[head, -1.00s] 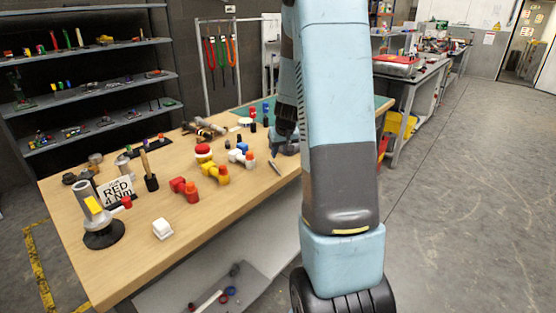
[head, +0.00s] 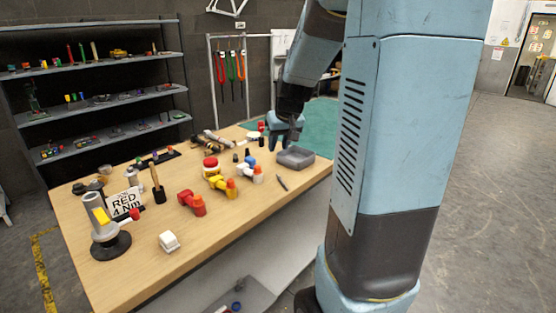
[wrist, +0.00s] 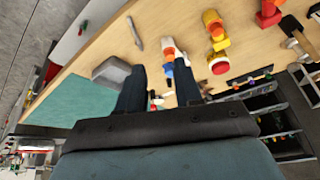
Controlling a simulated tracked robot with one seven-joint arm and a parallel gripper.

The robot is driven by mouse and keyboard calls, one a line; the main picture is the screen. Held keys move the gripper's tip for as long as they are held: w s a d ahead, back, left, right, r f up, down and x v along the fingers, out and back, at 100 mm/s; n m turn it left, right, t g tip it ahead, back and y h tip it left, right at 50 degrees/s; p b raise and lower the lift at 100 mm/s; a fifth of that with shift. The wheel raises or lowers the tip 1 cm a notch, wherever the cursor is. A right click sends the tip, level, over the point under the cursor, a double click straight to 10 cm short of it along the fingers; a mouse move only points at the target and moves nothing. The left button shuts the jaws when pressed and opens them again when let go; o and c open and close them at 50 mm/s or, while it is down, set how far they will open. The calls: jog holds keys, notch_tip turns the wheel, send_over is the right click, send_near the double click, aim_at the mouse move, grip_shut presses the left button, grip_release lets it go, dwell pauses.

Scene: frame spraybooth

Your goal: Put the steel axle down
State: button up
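My gripper (head: 285,143) hangs over the far part of the workbench, just behind a grey tray. In the wrist view its two dark fingers (wrist: 158,86) are spread wide, with nothing visible held between them. A thin grey rod (head: 282,183) lies on the bare wood in front of the tray; it also shows in the wrist view (wrist: 134,33). It may be the steel axle, but it is too small to be sure. The grey tray (head: 295,157) stands near the bench's right edge; its inside looks empty in the head view.
The workbench (head: 225,225) has clear wood along its front. White-blue-orange (head: 250,172), yellow (head: 222,184) and red (head: 192,202) fittings stand left of the rod. A "RED 4 Nm" sign (head: 124,202) stands left.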

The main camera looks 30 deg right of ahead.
jog(key=s+a+r+n, duration=0.1)
jog(key=s+a+r, duration=0.5)
jog(key=s+a, duration=0.2)
jog(key=s, duration=0.2)
jog(key=shift+s+r, duration=0.25)
jog(key=shift+s, duration=0.05)
jog(key=shift+o, duration=0.2)
jog(key=s+a+r, duration=0.1)
jog(key=s+a, duration=0.4)
jog(key=s, duration=0.7)
jog(key=shift+s+r+t, duration=0.25)
jog(key=shift+r+t, duration=0.15)
jog(key=shift+o, duration=0.4)
jog(key=shift+s, duration=0.15)
